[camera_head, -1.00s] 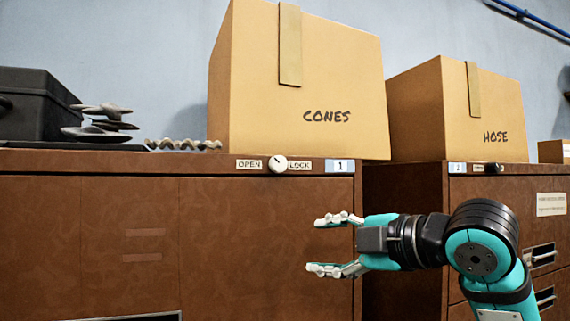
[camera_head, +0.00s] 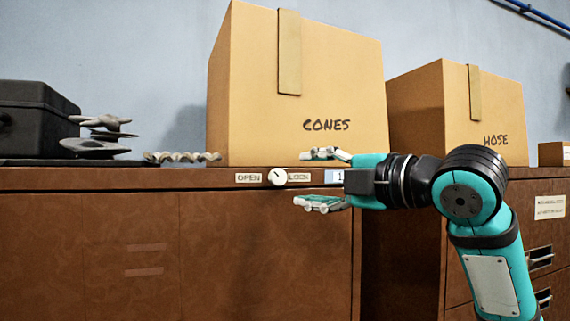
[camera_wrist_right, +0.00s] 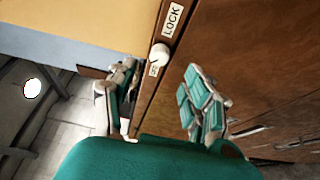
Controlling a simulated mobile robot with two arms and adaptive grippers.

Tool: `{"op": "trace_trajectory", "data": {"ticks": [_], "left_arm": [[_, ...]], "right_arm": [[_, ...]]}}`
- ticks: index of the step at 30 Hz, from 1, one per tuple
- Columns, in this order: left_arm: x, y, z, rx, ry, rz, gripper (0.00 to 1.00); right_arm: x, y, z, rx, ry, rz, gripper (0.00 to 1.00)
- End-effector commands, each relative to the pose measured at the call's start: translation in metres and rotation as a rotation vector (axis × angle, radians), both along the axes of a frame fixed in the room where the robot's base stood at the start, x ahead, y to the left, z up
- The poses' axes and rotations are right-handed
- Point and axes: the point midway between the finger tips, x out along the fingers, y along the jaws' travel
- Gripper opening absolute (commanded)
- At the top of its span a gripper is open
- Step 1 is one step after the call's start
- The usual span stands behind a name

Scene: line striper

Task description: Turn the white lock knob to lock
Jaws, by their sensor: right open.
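The white lock knob (camera_head: 278,176) is on the top front strip of the brown cabinet, between the OPEN label (camera_head: 248,178) and the LOCK label (camera_head: 299,177). A dark mark on the knob slants toward the upper left, on the OPEN side. My right gripper (camera_head: 322,179) is open and empty, to the right of the knob at about its height, with its fingers pointing left. In the right wrist view the knob (camera_wrist_right: 159,54) shows ahead, between and beyond the open fingers (camera_wrist_right: 165,100). The fingers appear apart from the knob. My left gripper is not in view.
The CONES box (camera_head: 300,90) and HOSE box (camera_head: 455,115) stand on the cabinets. A black case (camera_head: 35,120) and grey parts (camera_head: 97,140) lie at the left on top. The brown cabinet front (camera_head: 250,260) below the knob is clear.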

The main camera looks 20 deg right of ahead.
Motion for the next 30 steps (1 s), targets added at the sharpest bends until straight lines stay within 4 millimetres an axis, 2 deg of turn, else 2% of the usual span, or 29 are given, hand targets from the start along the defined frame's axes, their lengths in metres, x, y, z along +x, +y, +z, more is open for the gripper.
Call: {"op": "trace_trajectory", "data": {"ticks": [1,9,15,23,30], "left_arm": [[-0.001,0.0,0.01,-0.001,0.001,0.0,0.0],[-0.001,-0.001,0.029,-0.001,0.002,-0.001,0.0],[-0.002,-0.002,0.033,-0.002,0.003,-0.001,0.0],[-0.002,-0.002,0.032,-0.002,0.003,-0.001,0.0],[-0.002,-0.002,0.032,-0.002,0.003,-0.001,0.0]], "right_arm": [[0.011,0.006,0.004,0.001,0.005,0.003,0.51],[0.051,0.023,0.003,0.002,0.002,0.002,0.51],[0.062,0.028,0.0,0.001,0.0,0.0,0.51],[0.062,0.028,-0.001,0.001,0.0,0.0,0.51],[0.062,0.028,0.0,0.001,0.0,-0.001,0.2]]}}
